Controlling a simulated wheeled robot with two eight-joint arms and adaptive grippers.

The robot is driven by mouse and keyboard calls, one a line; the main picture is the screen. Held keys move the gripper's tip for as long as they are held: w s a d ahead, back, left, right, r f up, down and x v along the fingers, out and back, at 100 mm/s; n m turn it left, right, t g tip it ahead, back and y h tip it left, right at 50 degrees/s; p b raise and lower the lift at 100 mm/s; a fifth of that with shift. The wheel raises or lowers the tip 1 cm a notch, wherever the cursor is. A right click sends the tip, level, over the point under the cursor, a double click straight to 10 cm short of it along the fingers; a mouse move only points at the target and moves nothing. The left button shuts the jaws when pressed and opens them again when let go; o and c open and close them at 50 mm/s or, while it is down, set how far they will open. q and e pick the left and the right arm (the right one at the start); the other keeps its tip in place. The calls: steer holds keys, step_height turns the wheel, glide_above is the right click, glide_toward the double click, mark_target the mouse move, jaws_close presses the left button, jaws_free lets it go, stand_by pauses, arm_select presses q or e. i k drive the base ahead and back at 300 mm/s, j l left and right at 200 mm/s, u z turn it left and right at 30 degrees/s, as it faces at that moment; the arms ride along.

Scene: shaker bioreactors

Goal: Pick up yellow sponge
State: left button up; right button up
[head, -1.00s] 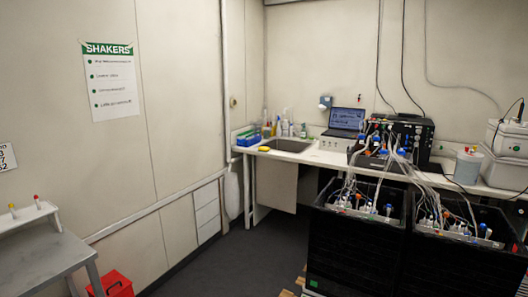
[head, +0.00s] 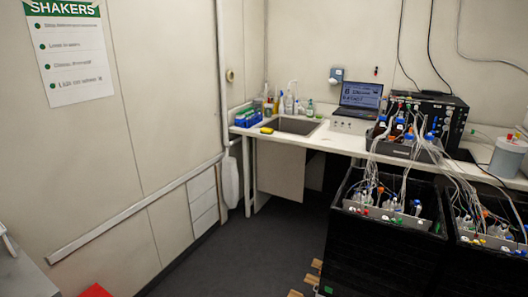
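The yellow sponge (head: 267,130) lies on the white counter (head: 340,141), at the front left edge of the sink (head: 292,125). It is small and far off in the head view. Neither of my grippers shows in this view.
Bottles and a blue rack (head: 248,118) stand left of and behind the sink. A laptop (head: 360,95) sits right of it. Black shaker units (head: 372,250) with tubing fill the right side. Wooden pieces (head: 304,282) lie on the floor. The dark floor (head: 250,245) before the counter is mostly clear.

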mark_target(264, 130)
steer(key=i+j+u, duration=0.25)
steer(key=i, duration=0.55)
steer(key=i+j+u, duration=0.1)
steer(key=i+u, duration=0.2)
steer(key=i, duration=0.5)
